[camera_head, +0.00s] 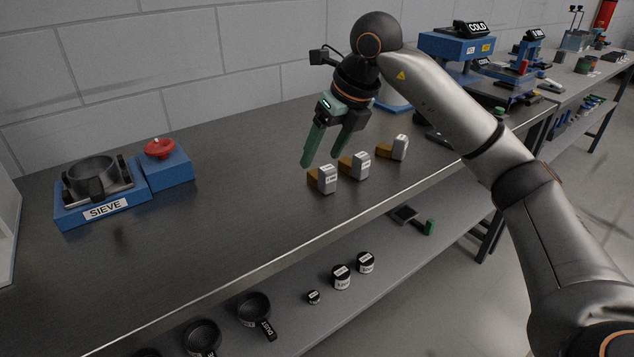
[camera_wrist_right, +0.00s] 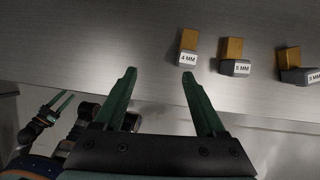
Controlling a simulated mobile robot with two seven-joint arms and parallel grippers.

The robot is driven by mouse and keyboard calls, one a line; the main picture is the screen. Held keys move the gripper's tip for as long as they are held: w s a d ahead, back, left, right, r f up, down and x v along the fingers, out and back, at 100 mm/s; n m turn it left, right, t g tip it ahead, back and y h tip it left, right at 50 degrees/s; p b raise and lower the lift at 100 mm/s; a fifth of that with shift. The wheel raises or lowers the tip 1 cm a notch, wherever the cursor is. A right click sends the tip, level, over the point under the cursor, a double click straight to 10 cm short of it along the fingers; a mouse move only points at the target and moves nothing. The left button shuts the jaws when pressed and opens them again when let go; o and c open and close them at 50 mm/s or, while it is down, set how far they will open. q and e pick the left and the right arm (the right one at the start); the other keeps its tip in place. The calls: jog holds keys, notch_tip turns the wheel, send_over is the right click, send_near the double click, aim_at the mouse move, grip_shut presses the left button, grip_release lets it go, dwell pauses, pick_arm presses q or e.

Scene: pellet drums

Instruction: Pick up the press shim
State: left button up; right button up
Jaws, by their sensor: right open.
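Three press shims stand in a row on the metal bench, each a tan block with a grey labelled end. The left one (camera_head: 328,180), marked 4 MM in the right wrist view (camera_wrist_right: 188,58), is closest to my right gripper. My right gripper (camera_head: 321,164) is open and empty, pointing down above the bench beside the left shim. My left gripper (camera_wrist_right: 60,104) shows small in the wrist view, fingers apart.
A blue sieve unit (camera_head: 102,209) and a blue box with a red button (camera_head: 166,172) stand at the left. A lower shelf (camera_head: 290,320) holds pans and small labelled weights. A blue press (camera_head: 455,46) marked COLD stands behind my right arm. The bench's middle is clear.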

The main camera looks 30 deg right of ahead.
aim_at(326, 167)
jog(key=shift+m+h, duration=0.5)
jog(key=shift+h, duration=0.2)
jog(key=w+d+f, duration=0.1)
jog(key=f, duration=0.1)
jog(key=w+d+f+b, duration=0.1)
jog(key=d, duration=0.1)
jog(key=shift+d+f, duration=0.15)
jog(key=shift+f, duration=0.25)
jog(key=x, duration=0.3)
jog(key=w+x, duration=0.1)
jog(key=x, duration=0.2)
jog(key=shift+w+b, duration=0.1)
jog(key=shift+b, duration=0.2)
grip_shut()
